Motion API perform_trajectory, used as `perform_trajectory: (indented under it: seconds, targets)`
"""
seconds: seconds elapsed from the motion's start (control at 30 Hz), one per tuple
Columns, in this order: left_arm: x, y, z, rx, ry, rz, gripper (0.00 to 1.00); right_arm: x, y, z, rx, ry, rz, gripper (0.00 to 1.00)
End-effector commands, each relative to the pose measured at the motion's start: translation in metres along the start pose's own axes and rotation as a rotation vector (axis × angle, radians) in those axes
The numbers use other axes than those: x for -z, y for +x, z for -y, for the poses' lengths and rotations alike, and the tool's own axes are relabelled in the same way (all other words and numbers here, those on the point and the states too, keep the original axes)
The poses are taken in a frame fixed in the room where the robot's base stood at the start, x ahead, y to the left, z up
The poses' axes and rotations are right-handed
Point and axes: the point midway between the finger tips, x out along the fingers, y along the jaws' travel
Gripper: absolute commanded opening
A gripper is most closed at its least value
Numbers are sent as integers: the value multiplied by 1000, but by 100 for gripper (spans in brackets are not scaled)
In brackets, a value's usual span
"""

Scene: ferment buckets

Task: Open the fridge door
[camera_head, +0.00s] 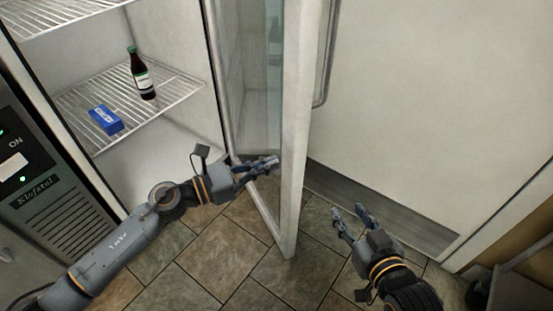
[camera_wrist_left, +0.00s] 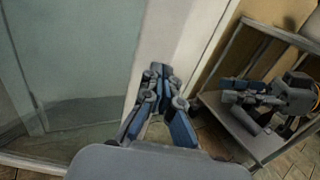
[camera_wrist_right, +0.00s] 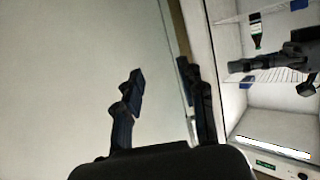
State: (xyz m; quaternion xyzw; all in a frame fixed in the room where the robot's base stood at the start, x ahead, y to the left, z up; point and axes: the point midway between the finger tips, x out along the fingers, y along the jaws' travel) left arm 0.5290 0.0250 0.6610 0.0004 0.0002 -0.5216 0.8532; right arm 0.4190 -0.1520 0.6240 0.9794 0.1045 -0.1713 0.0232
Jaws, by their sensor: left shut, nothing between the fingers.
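The fridge door (camera_head: 296,130) stands open, swung out from the cabinet, with its glass pane (camera_head: 248,70) facing the interior and its metal handle (camera_head: 328,60) on the far side. My left gripper (camera_head: 275,162) is shut and empty, on the inner side of the door close to its free edge. I cannot tell whether it touches the door. In the left wrist view its closed fingers (camera_wrist_left: 157,75) lie in front of the pale door frame (camera_wrist_left: 165,45). My right gripper (camera_head: 348,214) is open and empty, on the outer side of the door, low and apart from it.
Inside the fridge, a dark bottle (camera_head: 142,78) and a blue box (camera_head: 105,119) rest on a wire shelf (camera_head: 75,97). A control panel (camera_head: 25,160) stands at the left. A pale wall panel (camera_head: 430,110) fills the right side. A metal rack (camera_wrist_left: 235,125) shows in the left wrist view.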

Motion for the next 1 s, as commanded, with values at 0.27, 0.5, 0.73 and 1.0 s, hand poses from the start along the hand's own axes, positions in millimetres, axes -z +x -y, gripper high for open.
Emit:
perform_trajectory:
  seconds: [0.27, 0.5, 0.73, 1.0]
  targets:
    - [0, 25, 0, -1, -1, 0, 0, -2, 0, 0, -1, 0, 13, 40]
    - [1, 27, 0, -2, -1, -1, 0, -3, 0, 0, -1, 0, 13, 40]
    - [0, 30, 0, -8, -2, 0, 0, -6, -2, -1, -3, -1, 37, 40]
    - [-1, 57, -2, -58, -8, 2, 0, -60, -25, -10, -21, 1, 340, 40]
